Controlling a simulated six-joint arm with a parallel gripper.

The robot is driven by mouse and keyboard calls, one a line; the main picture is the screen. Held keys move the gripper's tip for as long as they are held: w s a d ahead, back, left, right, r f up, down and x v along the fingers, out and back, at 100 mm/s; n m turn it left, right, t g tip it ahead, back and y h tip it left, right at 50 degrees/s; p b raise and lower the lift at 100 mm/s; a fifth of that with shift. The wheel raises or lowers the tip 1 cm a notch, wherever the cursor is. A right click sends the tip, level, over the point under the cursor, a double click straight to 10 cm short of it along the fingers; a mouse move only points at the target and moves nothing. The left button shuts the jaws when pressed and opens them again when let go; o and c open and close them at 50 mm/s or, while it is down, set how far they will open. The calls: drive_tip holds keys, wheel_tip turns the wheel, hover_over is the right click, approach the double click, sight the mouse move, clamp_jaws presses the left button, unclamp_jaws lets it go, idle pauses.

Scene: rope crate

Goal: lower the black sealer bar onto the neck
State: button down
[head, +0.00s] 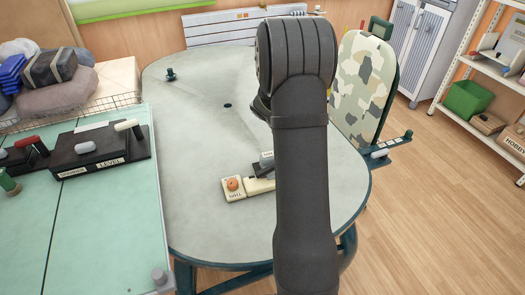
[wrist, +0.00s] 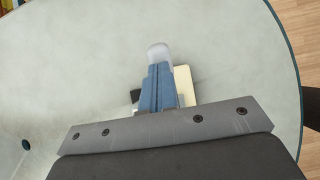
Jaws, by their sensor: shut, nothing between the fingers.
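A small cream device (head: 262,187) lies on the grey-green table (head: 210,120) in the head view, with a round orange piece (head: 233,183) at its left end. A dark grey part with a pale label (head: 267,158) stands behind the device, partly hidden by my arm. I cannot tell for certain whether it is the sealer bar, and I cannot make out the neck. In the wrist view my gripper (wrist: 159,52) is shut and empty, its blue fingers pressed together above the table. A cream edge (wrist: 184,84) and a black bit (wrist: 136,96) show on either side of the fingers, which hide the rest.
A green-topped bench (head: 110,215) with a black lever box (head: 100,150) stands at the left. A camouflage-patterned board (head: 362,85) rises beyond the table's right edge. A small dark peg (head: 171,75) stands at the far left of the table. Much of the tabletop is clear.

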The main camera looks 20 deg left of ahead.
drive_tip(key=shift+w+d+f, duration=0.2)
drive_tip(key=shift+d+f, duration=0.05)
drive_tip(key=shift+f, duration=0.05)
idle(0.4)
drive_tip(key=shift+a+x, duration=0.1)
drive_tip(key=shift+x, duration=1.1)
drive_tip(key=shift+a+x, duration=0.15)
drive_tip(key=shift+x, duration=1.1)
drive_tip(key=shift+f, duration=0.5)
drive_tip(key=shift+r, duration=2.5)
